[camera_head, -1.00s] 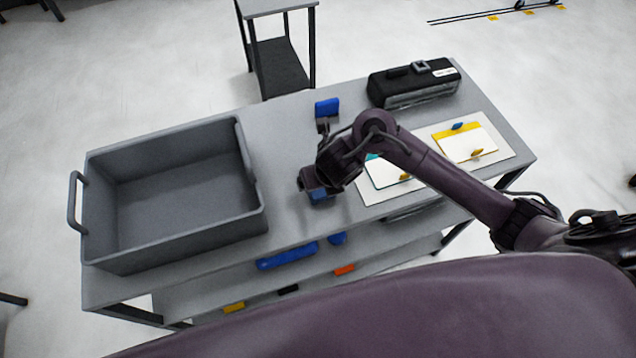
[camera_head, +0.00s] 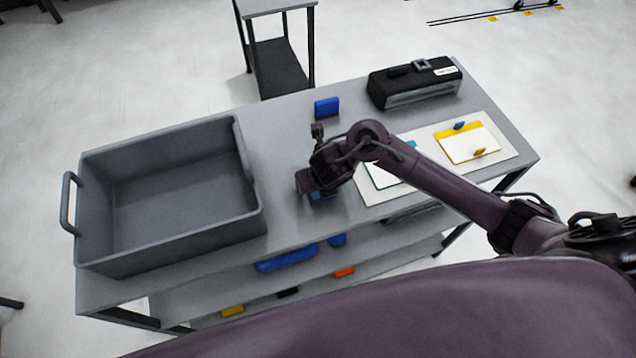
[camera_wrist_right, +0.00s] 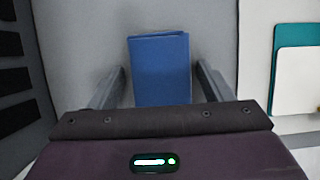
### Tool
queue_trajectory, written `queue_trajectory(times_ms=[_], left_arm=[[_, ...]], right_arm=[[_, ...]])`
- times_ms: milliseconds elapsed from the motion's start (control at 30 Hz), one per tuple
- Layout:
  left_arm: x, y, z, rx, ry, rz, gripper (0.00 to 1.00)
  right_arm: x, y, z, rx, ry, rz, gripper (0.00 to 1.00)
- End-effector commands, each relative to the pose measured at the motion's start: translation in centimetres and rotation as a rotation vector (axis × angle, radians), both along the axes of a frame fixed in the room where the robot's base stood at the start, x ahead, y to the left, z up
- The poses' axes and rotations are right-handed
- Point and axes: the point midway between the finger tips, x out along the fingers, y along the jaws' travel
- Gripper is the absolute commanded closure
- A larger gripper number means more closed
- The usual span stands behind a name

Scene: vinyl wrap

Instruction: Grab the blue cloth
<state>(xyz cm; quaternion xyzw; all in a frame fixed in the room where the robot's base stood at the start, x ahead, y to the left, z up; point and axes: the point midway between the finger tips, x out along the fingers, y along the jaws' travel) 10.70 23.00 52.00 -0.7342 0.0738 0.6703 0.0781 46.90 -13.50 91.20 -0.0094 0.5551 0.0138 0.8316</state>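A folded blue cloth lies flat on the grey table top. In the head view it is mostly hidden under my right gripper (camera_head: 316,184), and only a small blue patch of the cloth (camera_head: 318,198) shows. In the right wrist view the blue cloth (camera_wrist_right: 160,62) lies between the two spread fingers of the right gripper (camera_wrist_right: 160,78), with a gap on each side. The gripper is open and holds nothing. Its height above the cloth is hard to judge. A second blue item (camera_head: 327,107) stands near the table's back edge. My left gripper is not in view.
A large grey bin (camera_head: 180,255) stands on the table's left. A black case (camera_head: 414,83) stands at the back right. Clipboards (camera_head: 468,145) lie on a white sheet at right. The lower shelf holds a long blue item (camera_head: 286,258) and several small coloured ones.

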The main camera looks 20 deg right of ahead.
Motion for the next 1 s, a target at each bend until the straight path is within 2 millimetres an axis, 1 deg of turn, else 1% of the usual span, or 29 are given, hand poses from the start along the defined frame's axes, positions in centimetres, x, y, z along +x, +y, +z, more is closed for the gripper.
queue_trajectory(times_ms=[33,200,267,533,667,767,833,967,1000], left_arm=[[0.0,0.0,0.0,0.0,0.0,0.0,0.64],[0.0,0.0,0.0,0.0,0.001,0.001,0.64],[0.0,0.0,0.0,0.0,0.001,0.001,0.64],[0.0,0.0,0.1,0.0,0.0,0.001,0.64],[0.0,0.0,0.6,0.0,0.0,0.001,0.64],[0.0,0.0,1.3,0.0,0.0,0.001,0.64],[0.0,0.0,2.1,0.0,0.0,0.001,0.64],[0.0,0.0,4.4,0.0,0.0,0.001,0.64],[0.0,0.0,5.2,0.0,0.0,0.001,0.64]], right_arm=[[0.0,0.0,0.0,0.0,0.0,0.0,0.34],[0.0,0.0,0.0,0.0,0.001,0.0,0.56],[0.0,0.0,0.0,0.0,0.001,0.0,0.63],[-0.1,0.0,0.1,0.001,0.001,0.0,0.63],[0.0,0.1,1.0,0.001,0.001,0.002,0.63],[0.0,0.1,2.4,0.003,-0.001,0.001,0.63],[0.1,0.1,3.9,0.002,-0.003,0.002,0.63],[0.1,0.2,8.1,0.003,-0.005,0.003,0.63],[0.2,0.1,9.4,0.002,-0.005,0.004,0.63]])
